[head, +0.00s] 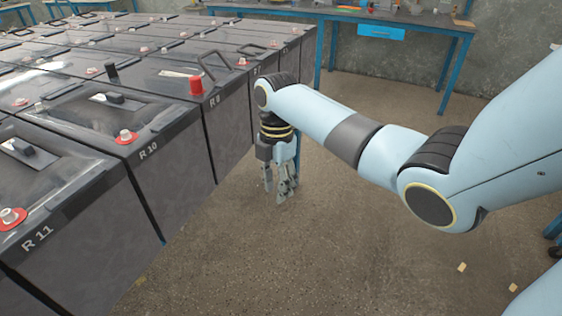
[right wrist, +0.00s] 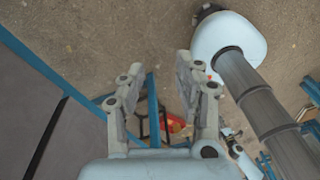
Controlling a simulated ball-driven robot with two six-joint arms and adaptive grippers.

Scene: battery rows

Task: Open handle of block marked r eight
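My left gripper is out of view.
Block R 11 (head: 70,240) is nearest at the left. A blue-framed table (head: 450,60) is behind. The floor (head: 330,250) right of the blocks is mostly clear.

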